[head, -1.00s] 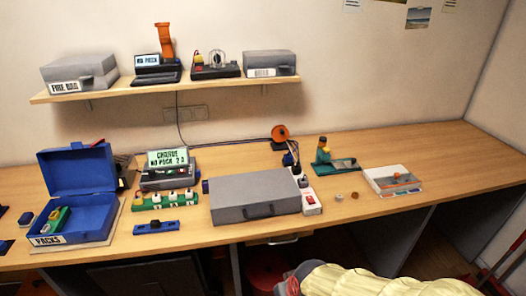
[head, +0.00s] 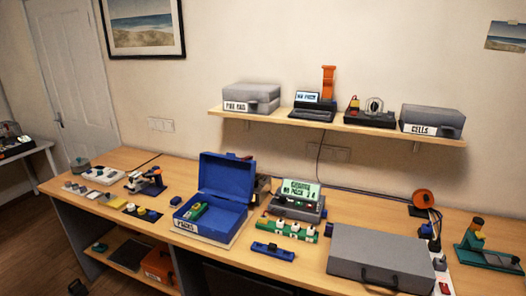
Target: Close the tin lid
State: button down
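The blue tin (head: 207,222) labelled PACKS stands open on the bench, left of the middle in the head view. Its lid (head: 227,175) is raised and tilted back at the rear. A green pack with a yellowish part (head: 198,211) lies inside the tin. My gripper is not in view.
A charger with a lit display (head: 298,199) stands right of the tin, with a green strip (head: 288,229) and a blue pack (head: 272,250) in front. A closed grey case (head: 382,261) lies further right. A shelf (head: 340,127) with cases and devices hangs above.

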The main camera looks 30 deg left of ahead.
aim_at(225, 176)
jog(key=u, duration=1.6)
